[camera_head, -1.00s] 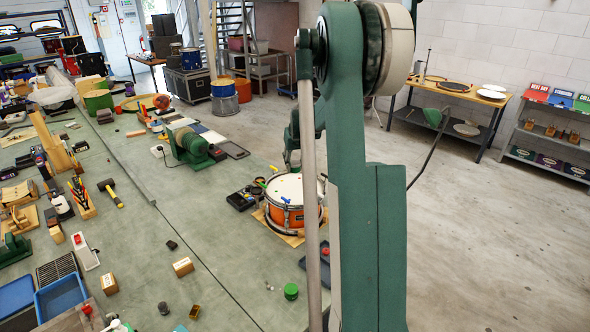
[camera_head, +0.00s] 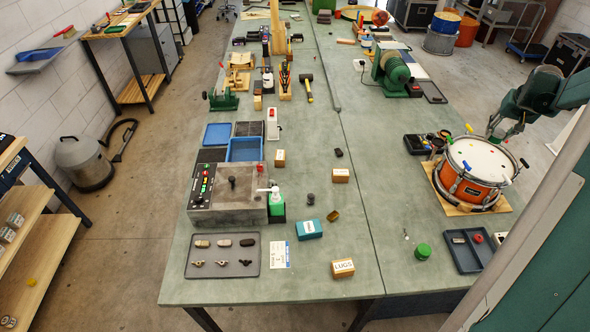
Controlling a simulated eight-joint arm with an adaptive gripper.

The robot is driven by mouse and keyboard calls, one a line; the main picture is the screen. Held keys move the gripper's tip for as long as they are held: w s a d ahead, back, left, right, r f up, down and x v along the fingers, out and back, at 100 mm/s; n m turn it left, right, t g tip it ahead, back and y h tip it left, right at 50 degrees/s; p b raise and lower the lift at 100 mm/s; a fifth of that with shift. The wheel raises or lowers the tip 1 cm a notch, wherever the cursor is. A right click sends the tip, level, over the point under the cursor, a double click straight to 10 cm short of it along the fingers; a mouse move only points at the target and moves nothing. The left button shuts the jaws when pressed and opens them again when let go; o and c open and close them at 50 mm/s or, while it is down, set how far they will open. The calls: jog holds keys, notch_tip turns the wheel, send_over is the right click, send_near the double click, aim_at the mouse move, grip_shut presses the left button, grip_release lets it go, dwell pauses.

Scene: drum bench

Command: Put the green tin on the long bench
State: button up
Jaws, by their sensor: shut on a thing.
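A small round green tin (camera_head: 424,252) with a lighter top stands upright on the right part of the long bench (camera_head: 385,215), just left of a dark tray. Nothing touches the tin. My arm comes in from the right edge, and my gripper (camera_head: 496,134) is at its low end, small and dark, just behind the far rim of the orange drum (camera_head: 474,172). It is well away from the tin. The gripper looks shut, but what lies between its fingers is too small and dark to make out.
The drum stands on a wooden board, with coloured keys around its rim. The dark blue tray (camera_head: 468,251) sits right of the tin. A box marked LUGS (camera_head: 343,268) and a teal box (camera_head: 309,229) stand to the left. Bare bench lies between them and the tin.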

aim_at(499, 129)
notch_tip(499, 129, up, 5)
jog(key=w+a+n+b, duration=0.1)
jog(key=w+a, duration=0.3)
jog(key=a, duration=0.6)
jog(key=w+a+n+y+b, duration=0.15)
jog(key=w+a, duration=0.25)
jog(key=a, duration=0.6)
jog(key=w+a+n+b, duration=0.1)
jog(key=w+a+n, duration=0.15)
jog(key=a, duration=0.75)
jog(key=s+a+n+y+b, duration=0.15)
jog(key=a+n+b, duration=0.35)
jog(key=a, duration=3.5)
notch_tip(499, 129, down, 22)
jog(key=shift+w+d+y, duration=0.15)
jog(key=shift+w+y, duration=0.05)
jog(key=shift+y, duration=0.1)
jog(key=shift+f+b, duration=0.3)
jog(key=shift+f, duration=2.7)
